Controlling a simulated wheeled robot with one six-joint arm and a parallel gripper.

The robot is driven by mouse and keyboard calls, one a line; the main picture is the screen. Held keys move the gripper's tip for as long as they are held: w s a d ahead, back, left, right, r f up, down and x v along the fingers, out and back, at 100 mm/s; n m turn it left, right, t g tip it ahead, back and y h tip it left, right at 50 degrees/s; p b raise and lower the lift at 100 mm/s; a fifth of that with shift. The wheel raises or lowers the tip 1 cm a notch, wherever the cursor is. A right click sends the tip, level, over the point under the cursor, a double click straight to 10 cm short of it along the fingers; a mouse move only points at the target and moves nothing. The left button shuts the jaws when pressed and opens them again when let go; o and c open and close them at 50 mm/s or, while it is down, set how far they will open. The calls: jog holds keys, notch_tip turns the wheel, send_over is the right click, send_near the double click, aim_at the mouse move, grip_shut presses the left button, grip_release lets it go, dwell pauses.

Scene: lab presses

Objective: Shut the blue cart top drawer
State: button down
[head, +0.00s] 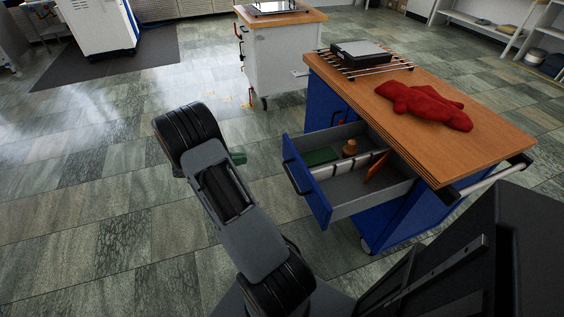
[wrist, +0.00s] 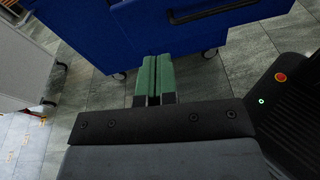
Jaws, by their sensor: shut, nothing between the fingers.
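The blue cart (head: 400,215) with a wooden top stands right of centre in the head view. Its top drawer (head: 318,205) is pulled well out toward the left, with a blue front and a black bar handle (head: 290,178). Inside lie a green item, a small brown object and an orange divider. In the wrist view the blue drawer front (wrist: 130,30) and its dark handle (wrist: 212,12) fill the top. My gripper (wrist: 155,62) has green fingers shut together with nothing between them, below the drawer front and apart from the handle. In the head view its green tip (head: 238,156) shows left of the drawer.
A red cloth-like item (head: 425,103) and a dark device on a metal rack (head: 362,58) lie on the cart top. A white cart (head: 283,55) stands behind. A white cabinet (head: 98,28) is at the back left. The floor left of the drawer is clear.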

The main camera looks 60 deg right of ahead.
notch_tip(320, 180, down, 4)
jog(key=d+n+h+b, duration=0.1)
jog(key=d+n+h, duration=0.1)
jog(key=d, duration=0.1)
send_near(288, 151)
jog(key=shift+g, duration=0.3)
jog(key=b+x, duration=0.1)
jog(key=x, duration=0.6)
jog(key=shift+s+d, duration=0.15)
jog(key=shift+s, duration=0.05)
